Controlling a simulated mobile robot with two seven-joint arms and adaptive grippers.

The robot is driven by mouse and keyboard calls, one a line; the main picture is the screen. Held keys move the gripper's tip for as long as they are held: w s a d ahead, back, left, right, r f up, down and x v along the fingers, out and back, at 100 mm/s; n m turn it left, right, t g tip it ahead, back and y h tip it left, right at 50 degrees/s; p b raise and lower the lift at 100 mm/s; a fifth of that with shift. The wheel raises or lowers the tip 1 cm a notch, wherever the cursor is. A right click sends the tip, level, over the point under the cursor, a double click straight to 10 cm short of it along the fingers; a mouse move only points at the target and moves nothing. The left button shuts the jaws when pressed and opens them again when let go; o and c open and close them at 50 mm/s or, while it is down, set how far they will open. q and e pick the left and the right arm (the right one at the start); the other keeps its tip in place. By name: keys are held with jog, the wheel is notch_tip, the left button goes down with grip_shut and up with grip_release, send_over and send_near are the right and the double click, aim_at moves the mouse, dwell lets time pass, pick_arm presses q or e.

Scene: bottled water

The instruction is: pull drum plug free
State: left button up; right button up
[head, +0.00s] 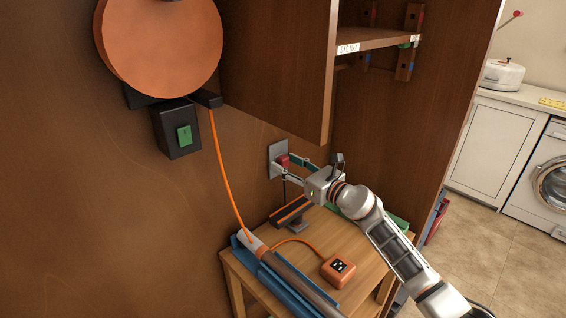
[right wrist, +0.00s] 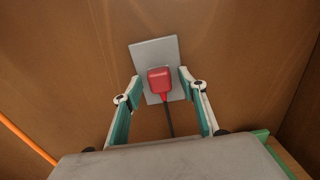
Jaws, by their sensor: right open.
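A red plug (right wrist: 159,80) sits in a grey wall socket plate (right wrist: 142,53), with a dark cable hanging from it. In the head view the plug (head: 283,161) is partly hidden by my gripper. My right gripper (right wrist: 161,84) is open, with one teal-padded finger on each side of the plug. In the right wrist view a small gap shows between the plug and each finger. The right gripper (head: 284,166) also shows at the wall in the head view. A large orange drum (head: 165,45) hangs on the wall at upper left. My left gripper is out of view.
A wooden table (head: 310,242) stands below the socket, holding an orange socket box (head: 338,271), a blue trough-like item (head: 292,290) and a black-and-orange item (head: 290,211). An orange cable (head: 226,175) runs down from the drum. A cabinet side panel (head: 277,80) stands above the gripper.

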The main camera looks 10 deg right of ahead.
dwell(0.5)
grip_shut()
jog(key=shift+s, duration=0.1)
jog(key=shift+p+v, duration=1.45)
jog(key=shift+v, duration=1.45)
